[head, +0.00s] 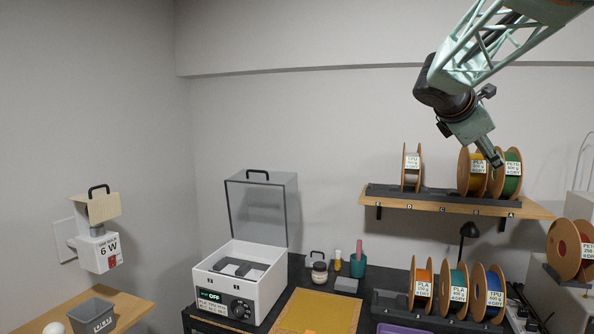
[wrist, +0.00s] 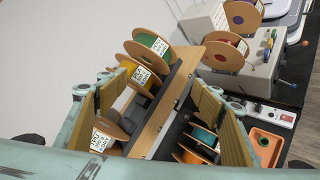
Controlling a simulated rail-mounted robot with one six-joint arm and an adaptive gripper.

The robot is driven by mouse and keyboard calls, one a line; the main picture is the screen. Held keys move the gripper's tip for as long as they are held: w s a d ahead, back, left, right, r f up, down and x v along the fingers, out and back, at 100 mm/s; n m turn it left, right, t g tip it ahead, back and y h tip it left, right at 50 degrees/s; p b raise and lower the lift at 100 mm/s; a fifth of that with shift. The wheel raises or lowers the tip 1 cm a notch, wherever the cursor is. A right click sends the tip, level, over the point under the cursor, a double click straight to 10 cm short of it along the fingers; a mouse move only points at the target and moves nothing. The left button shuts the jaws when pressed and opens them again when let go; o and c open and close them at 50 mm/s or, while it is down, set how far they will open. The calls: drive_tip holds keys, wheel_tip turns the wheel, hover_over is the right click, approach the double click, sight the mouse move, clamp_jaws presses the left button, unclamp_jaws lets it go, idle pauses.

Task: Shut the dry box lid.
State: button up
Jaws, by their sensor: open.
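The dry box (head: 240,283) is a white box on the dark bench, left of centre in the head view. Its clear grey lid (head: 262,207) stands raised and upright at the back, with a black handle (head: 258,172) on its top edge. The box's inside is bare to view, with dark parts in it, and its front display reads OFF. My gripper (head: 497,163) is at the upper right, in front of the shelf's spools and far from the lid. In the wrist view my gripper (wrist: 165,125) is open, its fingers apart, with the spool shelf seen between them. The dry box is not in the wrist view.
A wall shelf (head: 455,203) holds several spools, including a yellow one (head: 474,172) close to my gripper. More spools stand on a lower rack (head: 440,318). Jars and a teal cup (head: 358,265) stand right of the box. The wall space between lid and shelf is clear.

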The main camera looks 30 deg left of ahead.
drive_tip(key=a+f+n+t+y+p, duration=0.1)
drive_tip(key=a+f+n, duration=0.15)
drive_tip(key=a, duration=0.95)
drive_tip(key=a+f+n+t+y+p, duration=0.1)
drive_tip(key=a+n, duration=0.2)
drive_tip(key=a, duration=1)
drive_tip(key=a+f+n+t+y, duration=0.1)
drive_tip(key=a+f+n, duration=0.15)
drive_tip(key=a, duration=0.95)
drive_tip(key=s+a+f+n+y, duration=0.1)
drive_tip(key=s+a, duration=0.5)
drive_tip(key=a, duration=0.6)
drive_tip(key=s+a+f+n+t+y+p, duration=0.1)
drive_tip(key=s+a+f+n+y, duration=0.1)
drive_tip(key=s+a+f+n, duration=0.2)
drive_tip(key=s+a+f+n+t+y+p, duration=0.1)
drive_tip(key=s+a+f+n+y, duration=0.1)
drive_tip(key=s+a, duration=0.8)
drive_tip(key=a+f, duration=0.1)
drive_tip(key=a, duration=0.8)
drive_tip(key=shift+s+a+n, duration=0.2)
drive_tip(key=shift+a+n, duration=0.15)
drive_tip(key=shift+n, duration=0.05)
drive_tip(key=shift+w, duration=0.1)
drive_tip(key=shift+r+p+x, duration=0.2)
drive_tip(key=shift+p+x, duration=0.8)
drive_tip(key=shift+x, duration=5.75)
drive_tip(key=shift+a, duration=0.15)
drive_tip(key=c, duration=0.8)
